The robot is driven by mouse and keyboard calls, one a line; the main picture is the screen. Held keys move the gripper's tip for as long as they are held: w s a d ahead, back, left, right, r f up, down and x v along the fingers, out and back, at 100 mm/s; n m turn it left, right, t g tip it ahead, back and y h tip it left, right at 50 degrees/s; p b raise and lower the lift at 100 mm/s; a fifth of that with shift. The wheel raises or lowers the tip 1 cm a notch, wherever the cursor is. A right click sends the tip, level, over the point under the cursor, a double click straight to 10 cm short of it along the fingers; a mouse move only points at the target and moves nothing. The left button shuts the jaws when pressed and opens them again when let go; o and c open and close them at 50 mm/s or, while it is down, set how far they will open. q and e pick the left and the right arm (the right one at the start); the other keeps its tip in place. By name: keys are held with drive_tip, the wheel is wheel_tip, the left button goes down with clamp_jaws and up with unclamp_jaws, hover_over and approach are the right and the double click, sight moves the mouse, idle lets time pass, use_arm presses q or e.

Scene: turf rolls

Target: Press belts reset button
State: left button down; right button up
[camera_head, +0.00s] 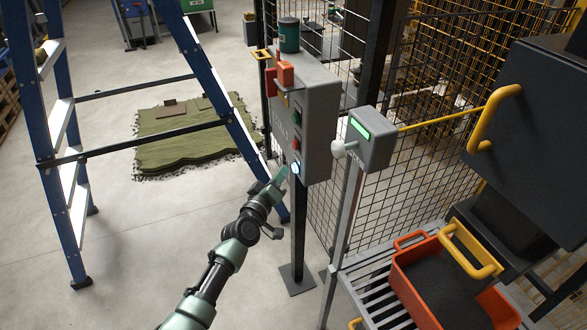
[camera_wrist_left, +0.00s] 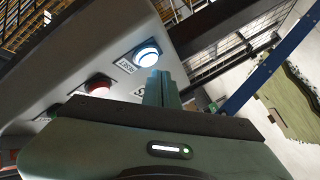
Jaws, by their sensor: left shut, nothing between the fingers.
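A grey control box (camera_head: 318,120) stands on a dark post, with a column of buttons on its left-facing side. The lowest button glows white-blue (camera_head: 295,168); in the left wrist view this lit button (camera_wrist_left: 147,54) has a label beside it that seems to read RESET. A red button (camera_head: 296,142) sits above it, and a green button (camera_head: 298,115) above that. My left gripper (camera_head: 281,176) is shut and empty, its tips just in front of the lit button; in the left wrist view the fingertips (camera_wrist_left: 161,78) are just below it. I cannot tell whether they touch. My right gripper is out of view.
A small grey box with a green display (camera_head: 361,129) stands to the right. A blue stepladder (camera_head: 205,75) is at the left. Mesh fencing (camera_head: 345,200) rises behind the box. An orange bin (camera_head: 408,255) sits at the lower right. Turf (camera_head: 180,135) lies on the floor.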

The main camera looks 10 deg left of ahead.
use_arm(q)
drive_tip(key=shift+w+d, duration=0.1)
idle(0.4)
drive_tip(key=shift+w+d, duration=0.15)
drive_tip(key=shift+d, duration=0.1)
drive_tip(key=shift+w+d, duration=0.25)
drive_tip(key=shift+d, duration=0.1)
idle(1.0)
drive_tip(key=shift+s+a, duration=0.5)
drive_tip(key=shift+a, duration=0.15)
drive_tip(key=shift+s+a, duration=0.7)
drive_tip(key=shift+a, duration=0.35)
drive_tip(key=shift+s+a, duration=0.7)
drive_tip(key=shift+a, duration=0.35)
